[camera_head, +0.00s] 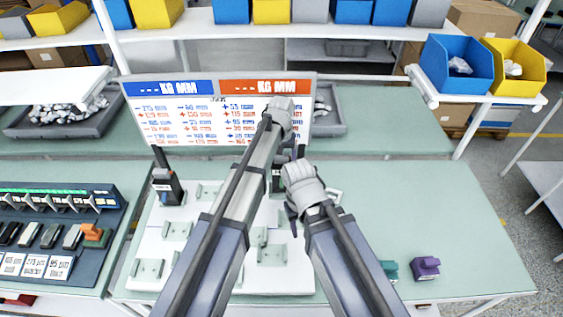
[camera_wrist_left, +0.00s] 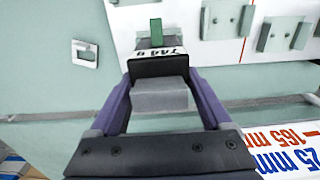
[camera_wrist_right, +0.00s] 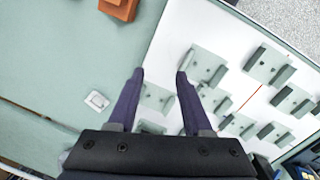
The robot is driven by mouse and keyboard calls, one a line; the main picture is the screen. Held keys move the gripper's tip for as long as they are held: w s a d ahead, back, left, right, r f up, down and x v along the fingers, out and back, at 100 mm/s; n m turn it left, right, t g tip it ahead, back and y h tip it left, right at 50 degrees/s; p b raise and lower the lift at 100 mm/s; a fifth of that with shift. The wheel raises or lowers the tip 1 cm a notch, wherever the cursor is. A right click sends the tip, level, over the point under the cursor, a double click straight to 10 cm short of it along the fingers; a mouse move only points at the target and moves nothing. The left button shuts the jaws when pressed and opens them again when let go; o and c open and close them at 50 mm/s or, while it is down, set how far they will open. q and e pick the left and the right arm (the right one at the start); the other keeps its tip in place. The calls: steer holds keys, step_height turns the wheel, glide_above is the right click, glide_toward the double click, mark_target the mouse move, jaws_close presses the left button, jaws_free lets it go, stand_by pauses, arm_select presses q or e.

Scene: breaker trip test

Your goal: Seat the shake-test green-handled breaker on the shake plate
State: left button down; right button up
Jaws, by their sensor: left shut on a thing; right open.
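My left gripper (camera_wrist_left: 158,88) is shut on a dark breaker (camera_wrist_left: 157,67) with a green handle (camera_wrist_left: 157,32) and a white label that reads about 744 g. In the head view my left arm hides most of it. The white shake plate (camera_head: 150,245) lies on the bench and carries several grey-green cradles (camera_head: 148,271). In the left wrist view, the held breaker overlaps the plate's edge; its height above it is unclear. My right gripper (camera_wrist_right: 158,78) is open and empty, with plate and cradles beyond its fingers. In the head view it is low and partly hidden.
A black breaker (camera_head: 167,186) stands at the plate's back left. A purple block (camera_head: 425,267) and a teal block (camera_head: 389,269) lie on the right bench. A rack (camera_head: 52,262) of breakers stands at left. A printed sign (camera_head: 165,112) stands behind the plate.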

arm_select(q)
steer(key=shift+f+b, duration=1.5)
steer(key=shift+f, duration=0.05)
jaws_free()
step_height(320, 180, up, 8)
steer(key=p, duration=0.8)
steer(key=shift+f, duration=0.1)
steer(key=shift+s, duration=0.1)
